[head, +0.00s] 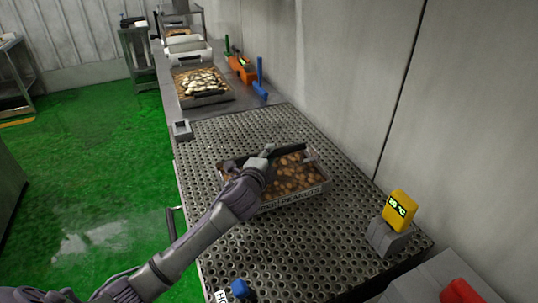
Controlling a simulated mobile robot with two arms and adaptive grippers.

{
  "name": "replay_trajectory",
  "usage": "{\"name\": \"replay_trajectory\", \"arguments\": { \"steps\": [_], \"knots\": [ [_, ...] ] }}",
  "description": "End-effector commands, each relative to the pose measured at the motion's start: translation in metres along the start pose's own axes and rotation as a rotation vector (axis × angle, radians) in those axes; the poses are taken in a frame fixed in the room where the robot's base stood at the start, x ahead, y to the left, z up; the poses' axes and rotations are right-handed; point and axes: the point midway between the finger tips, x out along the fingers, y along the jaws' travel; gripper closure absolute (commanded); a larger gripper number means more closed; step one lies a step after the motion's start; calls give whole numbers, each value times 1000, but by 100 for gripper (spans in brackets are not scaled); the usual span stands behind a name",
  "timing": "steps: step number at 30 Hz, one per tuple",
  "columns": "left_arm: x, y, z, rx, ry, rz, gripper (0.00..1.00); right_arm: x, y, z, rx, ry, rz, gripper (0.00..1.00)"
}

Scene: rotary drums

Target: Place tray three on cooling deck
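A pale metal tray (290,201) filled with round brown pieces lies on the perforated metal deck (330,245). Lettering on its near wall is too small to read surely. My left arm comes in from the lower left, and my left gripper (268,160) is over the tray's left and far part. Dark bars show on both sides of the gripper; I cannot tell whether they are its fingers or a tray handle. Whether it grips the tray is hidden. The tray looks level, resting on or just above the deck. My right gripper is not in view.
A yellow temperature display (400,208) stands at the deck's right edge by the wall. A blue knob (240,288) is at the near edge. Behind the deck, another tray (208,99) holds pale pieces, near blue and orange tools (243,68). The deck's near part is clear.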

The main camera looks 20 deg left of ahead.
Motion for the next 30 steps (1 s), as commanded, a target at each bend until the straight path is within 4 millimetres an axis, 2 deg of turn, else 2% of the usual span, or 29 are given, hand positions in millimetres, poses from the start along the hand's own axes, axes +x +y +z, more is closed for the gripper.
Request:
{"name": "replay_trajectory", "arguments": {
  "steps": [1, 3, 14, 19, 30],
  "knots": [
    [0, 0, 0, 0, 0, 0, 60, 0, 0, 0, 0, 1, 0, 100],
    [0, 0, 0, 0, 0, 0, 52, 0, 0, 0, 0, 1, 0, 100],
    [-3, -2, 0, 1, 0, 1, 52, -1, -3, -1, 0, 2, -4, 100],
    [-27, -1, 0, 1, 1, 1, 52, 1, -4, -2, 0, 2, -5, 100],
    [-101, 0, -1, 0, 2, 1, 52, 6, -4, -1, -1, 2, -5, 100]
  ]
}}
